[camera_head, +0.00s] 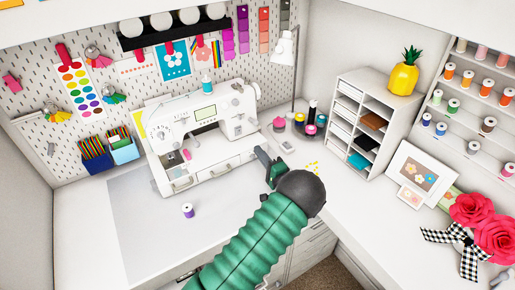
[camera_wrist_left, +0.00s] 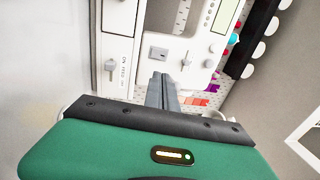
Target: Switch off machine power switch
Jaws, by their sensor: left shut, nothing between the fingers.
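The white sewing machine (camera_head: 233,112) stands on the desk against the pegboard. In the left wrist view its side (camera_wrist_left: 170,25) fills the upper middle. A small grey rectangular switch plate (camera_wrist_left: 158,53) sits on that side; I cannot tell which way it is set. My left gripper (camera_head: 262,152) is at the machine's right end, beside its base. In the left wrist view the fingers of the gripper (camera_wrist_left: 160,76) are together and empty, just below the switch plate in the picture. I cannot tell if they touch the machine. My right gripper is not in view.
A purple thread spool (camera_head: 187,210) stands on the grey mat (camera_head: 140,240). Spools and small pots (camera_head: 308,125) stand right of the machine, near a white lamp (camera_head: 284,50). A cubby shelf (camera_head: 345,100) is farther right. In the wrist view, a grey lever (camera_wrist_left: 110,68) projects left of the switch.

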